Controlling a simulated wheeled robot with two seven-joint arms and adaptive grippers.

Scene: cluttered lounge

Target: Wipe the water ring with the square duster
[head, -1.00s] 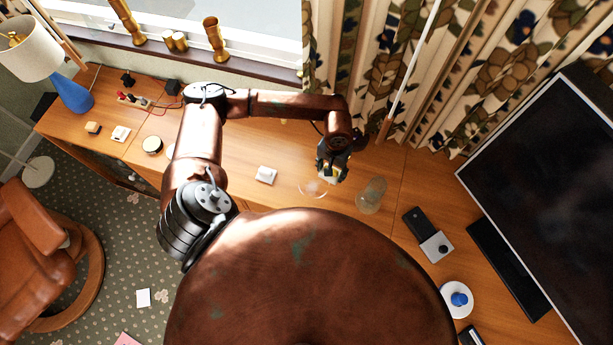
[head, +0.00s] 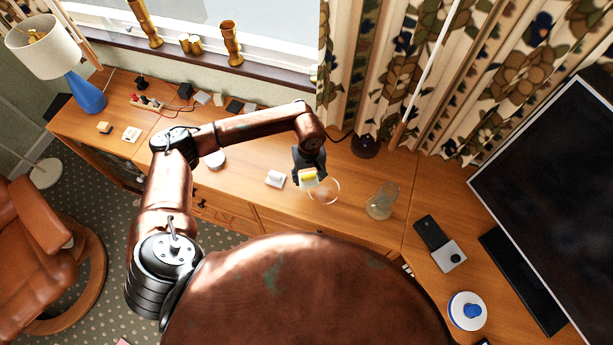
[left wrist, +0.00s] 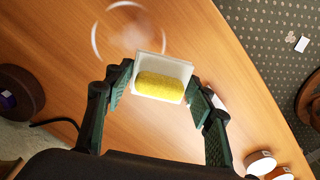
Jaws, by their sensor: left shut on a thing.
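The square duster (head: 308,180) is a white square pad with a yellow, rounded grip; it also shows in the left wrist view (left wrist: 160,80). My left gripper (head: 307,171) is shut on it, with a dark green finger on each side in the left wrist view. The water ring (head: 332,201) is a pale circle on the wooden desk (head: 240,160). The duster is at the ring's left edge in the head view and just below the ring (left wrist: 96,42) in the left wrist view. I cannot tell whether it touches the desk. My right gripper is out of view.
A clear glass (head: 382,200) stands right of the ring. A small white object (head: 275,178) lies to its left. A dark round object (head: 365,146) stands behind, by the curtain. A dark device (head: 430,232) and a large screen (head: 560,190) are to the right.

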